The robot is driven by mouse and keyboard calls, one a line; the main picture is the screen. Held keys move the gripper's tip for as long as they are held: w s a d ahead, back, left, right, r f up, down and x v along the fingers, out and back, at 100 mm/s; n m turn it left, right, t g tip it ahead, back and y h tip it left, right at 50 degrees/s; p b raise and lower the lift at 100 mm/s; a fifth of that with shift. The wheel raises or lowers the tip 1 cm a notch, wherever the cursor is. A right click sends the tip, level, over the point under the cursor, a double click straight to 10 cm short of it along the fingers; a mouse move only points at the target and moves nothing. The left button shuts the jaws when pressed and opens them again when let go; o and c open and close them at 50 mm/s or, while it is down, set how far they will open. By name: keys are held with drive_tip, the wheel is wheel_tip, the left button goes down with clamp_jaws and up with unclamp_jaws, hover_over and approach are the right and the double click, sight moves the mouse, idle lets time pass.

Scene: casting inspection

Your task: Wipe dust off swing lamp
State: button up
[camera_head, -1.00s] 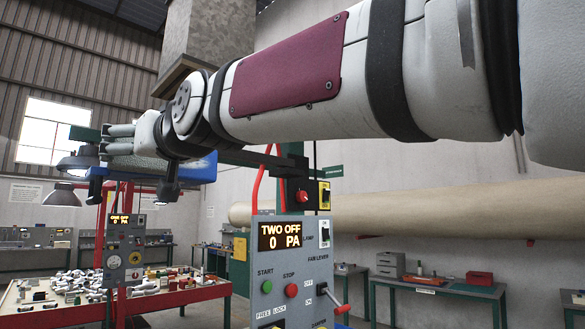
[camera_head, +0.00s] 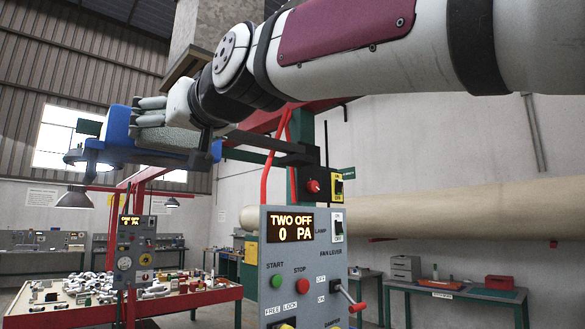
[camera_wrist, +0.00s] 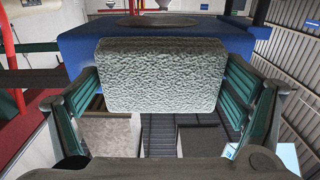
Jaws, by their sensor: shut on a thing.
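My gripper (camera_wrist: 162,85) is shut on a grey-green rough pad (camera_wrist: 160,75), its green-lined fingers at the pad's two sides. The pad also shows in the head view (camera_head: 168,139), in front of a blue body (camera_head: 117,124), apparently the swing lamp's head. In the wrist view the blue body (camera_wrist: 82,48) lies just beyond the pad, with a round ring on it at the top. I cannot tell whether the pad touches it. A dark fitting (camera_head: 88,158) hangs at its left end. No dust can be made out.
A control panel (camera_head: 305,255) reading TWO OFF stands in front, below my arm. A red-edged table (camera_head: 190,298) with several small castings stands at the left. A large pipe (camera_head: 450,208) and green benches (camera_head: 455,292) line the right wall.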

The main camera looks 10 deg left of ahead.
sight(220, 141)
drive_tip(key=shift+w+d, duration=0.2)
drive_tip(key=shift+w+d+b, duration=1.2)
drive_tip(key=shift+w+b, duration=0.3)
drive_tip(key=shift+b, duration=0.3)
drive_tip(key=shift+w+d+b, duration=1.2)
drive_tip(key=shift+w+b, duration=0.25)
drive_tip(key=shift+b, duration=0.35)
drive_tip(key=shift+s, duration=0.1)
drive_tip(key=b+v, duration=0.1)
drive_tip(key=v, duration=0.5)
drive_tip(key=shift+b, duration=0.35)
drive_tip(key=shift+s+d, duration=0.1)
drive_tip(key=shift+d, duration=0.05)
drive_tip(key=b+v, duration=0.1)
drive_tip(key=v, duration=0.1)
drive_tip(key=shift+s+d, duration=0.25)
drive_tip(key=shift+d, duration=0.05)
